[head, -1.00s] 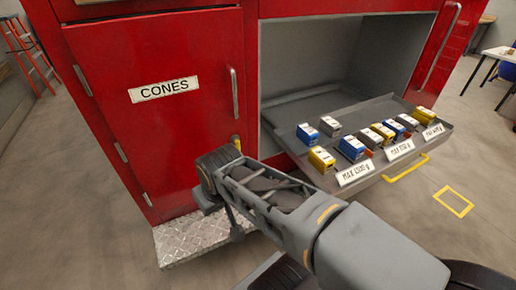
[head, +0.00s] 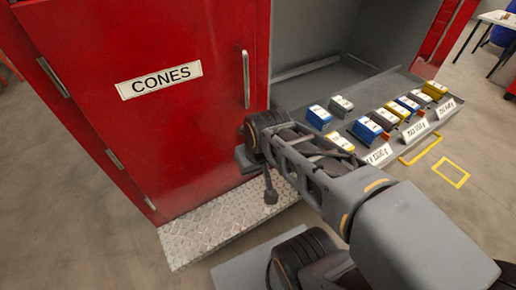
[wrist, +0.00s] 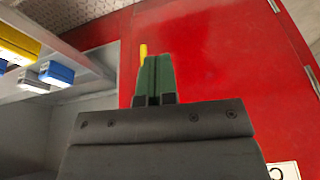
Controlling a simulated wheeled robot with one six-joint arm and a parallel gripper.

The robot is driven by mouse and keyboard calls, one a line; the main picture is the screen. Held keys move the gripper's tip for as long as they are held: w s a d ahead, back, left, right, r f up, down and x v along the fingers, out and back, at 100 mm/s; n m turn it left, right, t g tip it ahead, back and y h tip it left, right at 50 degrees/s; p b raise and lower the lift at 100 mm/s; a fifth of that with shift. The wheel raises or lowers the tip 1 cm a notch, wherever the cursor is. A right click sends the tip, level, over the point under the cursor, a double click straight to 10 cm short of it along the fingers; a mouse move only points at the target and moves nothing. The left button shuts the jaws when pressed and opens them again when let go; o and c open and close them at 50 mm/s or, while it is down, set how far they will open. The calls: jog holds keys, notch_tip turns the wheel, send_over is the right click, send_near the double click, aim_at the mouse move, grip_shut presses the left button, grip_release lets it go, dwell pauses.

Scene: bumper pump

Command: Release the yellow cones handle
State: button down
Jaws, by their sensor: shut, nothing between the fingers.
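The red cones door (head: 160,130) is closed and carries a white CONES label (head: 160,80). A grey vertical bar handle (head: 246,80) is on its right side. In the wrist view a short yellow handle (wrist: 143,50) shows against the red door (wrist: 220,60), just beyond and left of my fingertips. My gripper's green fingers (wrist: 153,78) are shut together and hold nothing. Whether they touch the yellow handle, I cannot tell. In the head view my arm's end is low in front of the door's right edge, and the yellow handle is hidden.
The open grey drawer (head: 370,85) sticks out to the right of the door, holding several blue, yellow and grey boxes, with a yellow front handle (head: 420,148). A metal tread-plate step (head: 225,222) lies below the door. Floor at left is clear.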

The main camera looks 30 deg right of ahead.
jog(key=w+d+f+m+y+b, duration=0.1)
jog(key=w+f+m+y+b, duration=0.2)
jog(key=f+y+b, duration=0.35)
jog(key=w+d+f+m+y+b, duration=0.2)
jog(key=w+f+y+b, duration=0.15)
jog(key=f+b, duration=0.45)
jog(key=w+d+f+m+t+b, duration=0.2)
jog(key=w+d+t, duration=0.1)
jog(key=d+t, duration=0.2)
jog(key=w+d+f+m+t+y+b, duration=0.1)
jog(key=w+d+f+m+t+b, duration=0.2)
jog(key=d, duration=0.6)
jog(key=shift+w+d+f+t+b, duration=0.15)
jog(key=shift+w+d+t+b, duration=0.15)
jog(key=shift+t, duration=0.8)
jog(key=shift+a, duration=0.1)
jog(key=x, duration=1)
jog(key=shift+b, duration=0.3)
